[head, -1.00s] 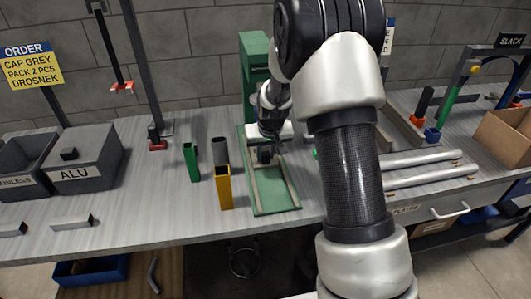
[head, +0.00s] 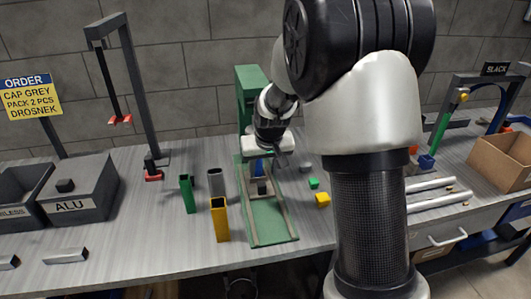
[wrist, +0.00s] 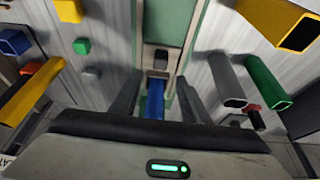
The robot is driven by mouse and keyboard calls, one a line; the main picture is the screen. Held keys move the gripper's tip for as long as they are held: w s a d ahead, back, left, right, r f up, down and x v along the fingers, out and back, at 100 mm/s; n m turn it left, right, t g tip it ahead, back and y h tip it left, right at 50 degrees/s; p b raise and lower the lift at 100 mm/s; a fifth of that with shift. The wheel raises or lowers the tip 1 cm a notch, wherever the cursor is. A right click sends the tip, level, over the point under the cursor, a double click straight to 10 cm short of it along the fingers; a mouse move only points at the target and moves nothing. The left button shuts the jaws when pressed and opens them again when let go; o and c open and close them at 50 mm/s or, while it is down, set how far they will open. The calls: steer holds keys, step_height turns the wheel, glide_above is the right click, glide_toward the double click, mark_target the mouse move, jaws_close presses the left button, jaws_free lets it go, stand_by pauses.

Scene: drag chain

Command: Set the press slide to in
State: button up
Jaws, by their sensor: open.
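The green press (head: 252,88) stands at the back middle of the bench. Its green bed with two pale rails (head: 268,222) runs toward the front. The press slide, a grey block (head: 262,188) with a blue part behind it, sits between the rails in the rear half of the bed. My gripper (head: 272,152) is over the rear of the bed, beside the press frame. In the wrist view, the open fingers (wrist: 157,98) show on both sides of the blue part (wrist: 155,92), apart from it. The slide's grey block (wrist: 160,60) lies just beyond the fingertips.
A green tube (head: 187,194), a grey tube (head: 215,182) and a yellow tube (head: 219,218) stand left of the bed. Small green (head: 313,183) and yellow (head: 322,200) pieces lie to its right. The bed's front half is clear. My arm hides part of the right side.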

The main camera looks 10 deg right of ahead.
steer(key=v, duration=0.8)
steer(key=shift+p, duration=0.4)
steer(key=s+r, duration=0.3)
steer(key=s, duration=0.6)
steer(key=s+r+t, duration=0.1)
steer(key=s+r, duration=0.3)
steer(key=s, duration=0.5)
steer(key=s+r, duration=0.3)
steer(key=s, duration=0.6)
step_height(320, 180, up, 13)
steer(key=p, duration=1.3)
steer(key=shift+s, duration=0.3)
